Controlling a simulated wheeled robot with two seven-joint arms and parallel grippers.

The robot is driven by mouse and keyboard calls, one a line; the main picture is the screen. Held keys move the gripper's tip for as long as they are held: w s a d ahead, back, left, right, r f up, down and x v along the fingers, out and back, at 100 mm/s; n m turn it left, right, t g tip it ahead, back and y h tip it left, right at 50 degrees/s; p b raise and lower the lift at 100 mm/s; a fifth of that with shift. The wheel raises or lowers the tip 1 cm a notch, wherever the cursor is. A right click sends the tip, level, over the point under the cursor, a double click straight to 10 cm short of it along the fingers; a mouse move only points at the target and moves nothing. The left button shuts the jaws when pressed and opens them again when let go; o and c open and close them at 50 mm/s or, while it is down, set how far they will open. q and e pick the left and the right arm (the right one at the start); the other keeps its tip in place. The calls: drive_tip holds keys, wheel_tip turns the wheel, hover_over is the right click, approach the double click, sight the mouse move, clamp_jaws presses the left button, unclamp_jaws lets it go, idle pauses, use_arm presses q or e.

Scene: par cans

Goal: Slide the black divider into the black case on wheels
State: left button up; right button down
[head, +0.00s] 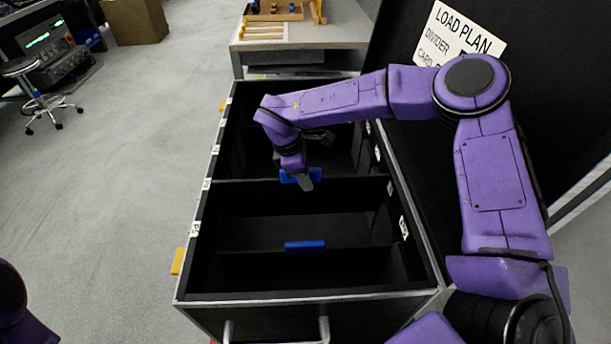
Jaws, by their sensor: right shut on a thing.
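The black case (310,296) stands open in front of me, its lid raised on the right with a load plan sheet. Black dividers cross its inside. My right gripper (304,180) is over the middle of the case, shut on the blue grip of a black divider (345,183). That divider spans the case from wall to wall; how deep it sits cannot be told. A nearer divider with a blue grip (305,246) stands across the case closer to me. The case's wheels are hidden. Of my left arm only a purple part shows at the lower left; its gripper is out of view.
A grey bench (300,39) with a wooden rack stands behind the case. The raised black lid (560,110) bounds the right side. A stool (36,92), electronic equipment and a cardboard box (135,22) are at the far left. The grey floor left of the case is clear.

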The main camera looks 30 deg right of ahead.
sight(292, 180)
drive_tip(key=shift+a+f+b, duration=0.15)
drive_tip(key=shift+f+b, duration=4.2)
drive_tip(key=shift+f, duration=1.1)
drive_tip(key=c, duration=0.9)
unclamp_jaws()
drive_tip(key=shift+w+a, duration=0.1)
drive_tip(key=shift+w, duration=0.05)
drive_tip(key=shift+o, duration=0.2)
drive_tip(key=p+v, duration=0.1)
drive_tip(key=v, duration=0.9)
drive_tip(key=shift+r, duration=0.25)
